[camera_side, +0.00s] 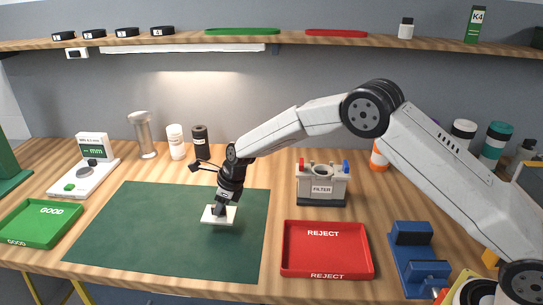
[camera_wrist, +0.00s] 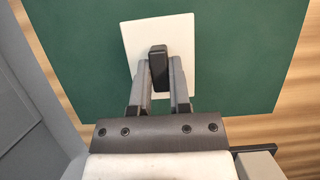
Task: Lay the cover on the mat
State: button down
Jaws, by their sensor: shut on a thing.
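The cover is a thin white square plate (camera_side: 209,217) with a dark upright handle; in the wrist view the plate (camera_wrist: 146,31) lies flat-on with the handle (camera_wrist: 158,66) near its middle. My gripper (camera_side: 221,205) points down over the plate, and in the wrist view its two fingers (camera_wrist: 159,74) are shut on the handle from both sides. The dark green mat (camera_side: 150,232) lies under the cover, which is over the mat's right half. The plate looks level and very near the mat; I cannot tell whether it touches.
A filter housing (camera_side: 321,189) stands right of the mat, behind a red REJECT tray (camera_side: 327,263). A green GOOD tray (camera_side: 38,226) and a white gauge (camera_side: 84,178) are at the left. A blue fixture (camera_side: 412,262) is at the right. The rest of the mat is clear.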

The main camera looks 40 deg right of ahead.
jog(key=shift+w+f, duration=0.1)
jog(key=shift+w+a+f, duration=0.1)
jog(key=shift+w+f, duration=0.1)
jog(key=shift+f, duration=1.6)
jog(key=shift+f, duration=0.15)
jog(key=c, duration=0.6)
grip_release()
jog(key=v, duration=1.2)
